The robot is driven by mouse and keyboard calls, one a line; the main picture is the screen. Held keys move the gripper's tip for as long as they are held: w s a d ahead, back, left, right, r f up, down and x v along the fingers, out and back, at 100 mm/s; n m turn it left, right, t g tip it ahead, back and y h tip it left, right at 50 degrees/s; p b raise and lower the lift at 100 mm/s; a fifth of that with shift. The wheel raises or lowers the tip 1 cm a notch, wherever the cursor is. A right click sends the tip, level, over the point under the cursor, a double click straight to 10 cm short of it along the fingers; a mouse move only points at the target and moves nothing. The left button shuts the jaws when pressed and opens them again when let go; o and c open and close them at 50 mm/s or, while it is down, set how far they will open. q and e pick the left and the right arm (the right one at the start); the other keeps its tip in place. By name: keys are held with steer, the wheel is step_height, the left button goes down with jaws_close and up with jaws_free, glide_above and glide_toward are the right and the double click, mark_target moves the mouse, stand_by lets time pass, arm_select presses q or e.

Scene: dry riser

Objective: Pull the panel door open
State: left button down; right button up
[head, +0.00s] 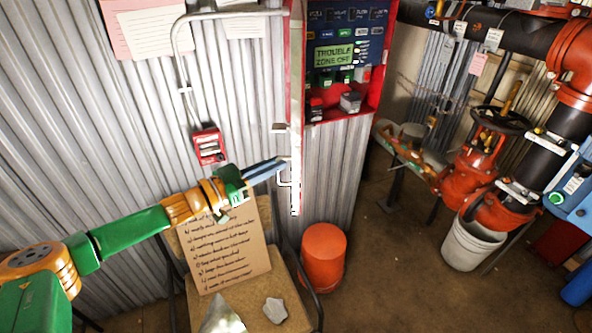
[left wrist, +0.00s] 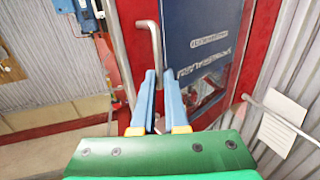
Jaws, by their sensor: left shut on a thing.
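The panel door (head: 296,110) shows nearly edge-on in the head view as a thin strip at the left side of the red panel box (head: 372,105). It stands open, and the box's inside with a lit "TROUBLE ZONE OFF" display (head: 334,56) is visible. My left gripper (head: 283,163) is shut on the door's grey handle (head: 286,184). In the left wrist view the blue fingers (left wrist: 155,88) close around the lower part of the handle (left wrist: 150,30), in front of the door's red frame and blue window (left wrist: 203,42). My right gripper is in neither view.
A chair with a handwritten cardboard sign (head: 228,250) stands below my left arm. An orange bucket (head: 323,255) stands under the panel. A red call box (head: 209,146) is on the corrugated wall. Orange valves (head: 480,150) and a white bucket (head: 470,243) are at the right. Floor between is clear.

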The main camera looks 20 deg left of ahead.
arm_select(q)
steer(key=shift+m+g+h, duration=0.6)
steer(key=shift+m+h, duration=0.1)
steer(key=shift+h, duration=0.2)
steer(key=shift+a+r, duration=0.15)
steer(key=shift+a, duration=1.05)
steer(key=shift+a+r, duration=0.15)
steer(key=shift+a, duration=1.05)
steer(key=c, duration=1.3)
jaws_free()
steer(key=shift+c, duration=0.2)
steer(key=o, duration=0.4)
steer(key=shift+w+f, duration=0.1)
steer(key=shift+w, duration=0.15)
steer(key=shift+w+d+f, duration=0.2)
steer(key=shift+w+f, duration=0.05)
steer(key=shift+f, duration=0.05)
